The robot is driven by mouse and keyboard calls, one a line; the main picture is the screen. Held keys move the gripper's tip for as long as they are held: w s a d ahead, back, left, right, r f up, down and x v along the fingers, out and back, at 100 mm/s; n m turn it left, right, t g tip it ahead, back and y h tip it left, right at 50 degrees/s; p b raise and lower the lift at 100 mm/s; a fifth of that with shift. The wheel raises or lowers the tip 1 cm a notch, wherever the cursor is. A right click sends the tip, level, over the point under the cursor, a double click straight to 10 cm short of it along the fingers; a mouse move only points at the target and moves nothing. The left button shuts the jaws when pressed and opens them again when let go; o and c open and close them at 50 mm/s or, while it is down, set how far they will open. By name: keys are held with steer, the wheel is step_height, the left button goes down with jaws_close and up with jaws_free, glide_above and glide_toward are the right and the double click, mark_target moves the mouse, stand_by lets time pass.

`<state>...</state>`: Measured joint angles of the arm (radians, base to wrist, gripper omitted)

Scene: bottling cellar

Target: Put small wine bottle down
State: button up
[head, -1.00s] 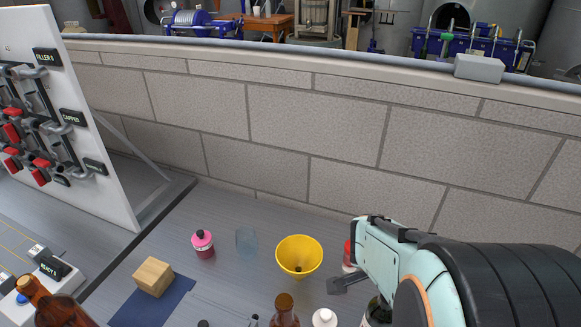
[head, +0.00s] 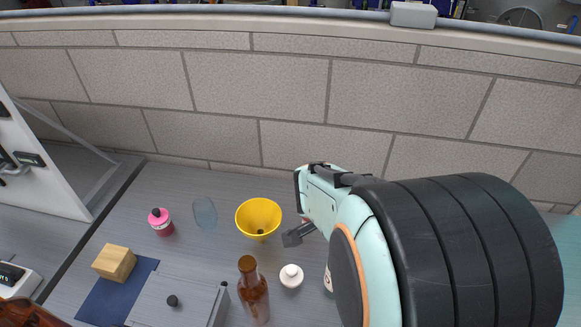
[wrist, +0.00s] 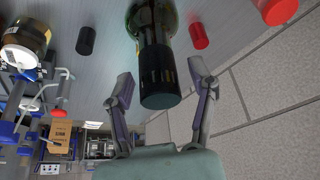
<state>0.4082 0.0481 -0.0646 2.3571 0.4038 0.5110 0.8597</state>
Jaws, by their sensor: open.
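In the wrist view a dark bottle with a gold band (wrist: 160,88), apparently the small wine bottle, stands between the two spread fingers of my gripper (wrist: 160,70). Gaps show on both sides of it, so the fingers look clear of it. The picture is upside down, with the counter at the top. In the head view one dark finger of my gripper (head: 292,238) shows just right of the yellow funnel. My wrist hides the rest. A sliver of a dark bottle with a pale label (head: 328,282) shows at the arm's left edge; I cannot tell if it is the same bottle.
Left of my arm are a yellow funnel (head: 258,217), a brown bottle (head: 254,298), a white-capped item (head: 291,276), a clear glass piece (head: 205,213) and a pink bottle (head: 160,223). A wooden block (head: 114,263) sits on a blue mat (head: 100,308). A block wall (head: 300,95) bounds the back.

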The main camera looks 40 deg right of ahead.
steer(key=v, duration=1)
steer(key=s+a+f+n+y, duration=0.2)
steer(key=s+a+n, duration=0.2)
steer(key=a+n, duration=0.5)
steer(key=s+a+f+n+y, duration=0.2)
steer(key=s+a+n+y, duration=0.1)
steer(key=a+n, duration=0.6)
steer(key=shift+s+a+n, duration=0.2)
steer(key=shift+s+n, duration=0.4)
steer(key=shift+f, duration=0.1)
stand_by(4.5)
